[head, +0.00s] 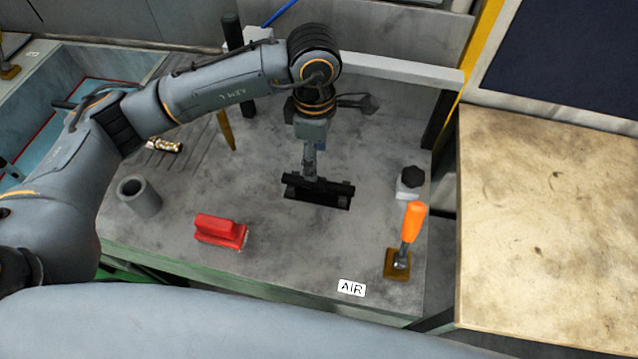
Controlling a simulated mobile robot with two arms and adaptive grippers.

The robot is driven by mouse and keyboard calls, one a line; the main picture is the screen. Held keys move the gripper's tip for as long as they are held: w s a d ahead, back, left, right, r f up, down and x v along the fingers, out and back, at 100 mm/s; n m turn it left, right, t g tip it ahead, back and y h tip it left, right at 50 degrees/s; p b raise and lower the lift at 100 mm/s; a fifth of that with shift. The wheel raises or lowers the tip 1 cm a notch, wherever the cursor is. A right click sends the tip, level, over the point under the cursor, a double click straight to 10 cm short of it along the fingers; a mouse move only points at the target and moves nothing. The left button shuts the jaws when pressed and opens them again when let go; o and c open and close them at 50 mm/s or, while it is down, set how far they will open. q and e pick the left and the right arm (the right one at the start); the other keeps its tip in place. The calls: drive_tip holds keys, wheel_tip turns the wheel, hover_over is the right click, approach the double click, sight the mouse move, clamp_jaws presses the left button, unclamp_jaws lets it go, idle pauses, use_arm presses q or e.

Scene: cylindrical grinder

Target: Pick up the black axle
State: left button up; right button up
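The black axle (334,187) appears as a long dark bar on the grey worktop, right of its middle. It lies roughly left to right across dark blocks; where the axle ends and the blocks begin is hard to tell. My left gripper (312,172) points straight down with its fingertips at the middle of the bar, touching it or just above it. The fingers are seen edge-on, so their gap does not show. My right gripper is not in view.
The grey worktop (290,255) holds a red brush-like block (220,230), a grey hollow cylinder (140,197), a brass part (164,145), an orange-handled lever (411,222) and a black-knobbed block (410,182). A beige table (550,220) stands right. The worktop's front middle is clear.

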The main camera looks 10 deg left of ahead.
sight(319, 181)
use_arm(q)
wheel_tip(319, 181, down, 3)
drive_tip(key=shift+f+b, duration=0.15)
drive_tip(key=shift+b, duration=0.3)
drive_tip(key=shift+w+f, duration=0.1)
drive_tip(key=shift+f, duration=0.2)
drive_tip(key=shift+d+f, duration=0.1)
drive_tip(key=shift+f, duration=0.25)
drive_tip(key=f+b, duration=0.1)
drive_tip(key=f, duration=0.3)
drive_tip(key=shift+d+f+b, duration=0.2)
drive_tip(key=shift+f+b, duration=0.15)
drive_tip(key=shift+w, duration=0.1)
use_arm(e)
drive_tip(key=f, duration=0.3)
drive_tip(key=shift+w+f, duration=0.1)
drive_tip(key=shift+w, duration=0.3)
use_arm(q)
drive_tip(key=shift+r, duration=0.1)
drive_tip(key=shift+c, duration=0.4)
clamp_jaws()
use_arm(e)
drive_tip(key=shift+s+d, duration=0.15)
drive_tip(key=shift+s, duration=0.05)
